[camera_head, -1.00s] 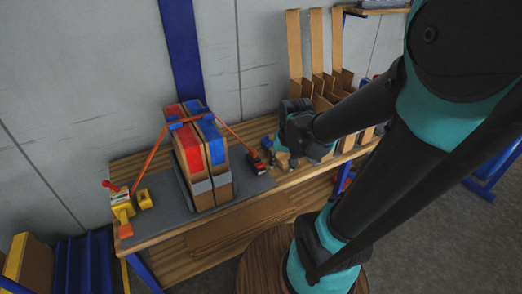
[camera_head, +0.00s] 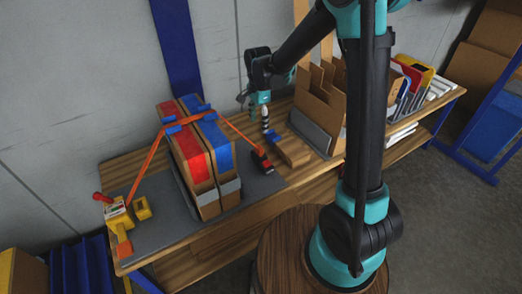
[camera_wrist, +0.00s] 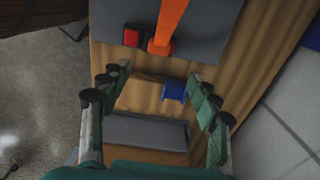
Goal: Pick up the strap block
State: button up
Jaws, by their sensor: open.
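A light brown block with a blue piece at one end, which looks like the strap block (camera_head: 292,150), lies on the wooden bench between the grey mat and the cardboard holders. In the wrist view the block (camera_wrist: 138,95) lies across the space between my fingers, its blue end (camera_wrist: 174,91) near the right finger. My gripper (camera_head: 259,112) is above and slightly behind the block in the head view. In the wrist view my gripper (camera_wrist: 158,78) is open and empty, a finger on each side of the block. Whether they touch it I cannot tell.
Two strapped boxes with red (camera_head: 190,155) and blue tape stand on the grey mat (camera_head: 160,232) to the left. An orange strap (camera_wrist: 170,22) ends near a black and red buckle (camera_wrist: 131,37). Cardboard holders (camera_head: 322,105) stand to the right.

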aim_at(259, 147)
notch_tip(259, 147, down, 14)
jog(key=shift+s+f, duration=0.1)
jog(key=shift+f, duration=0.05)
dwell(0.5)
jog(key=c, duration=1.3)
jog(key=shift+o, duration=0.2)
notch_tip(259, 147, up, 20)
jog(key=o, duration=0.4)
jog(key=shift+c, duration=0.7)
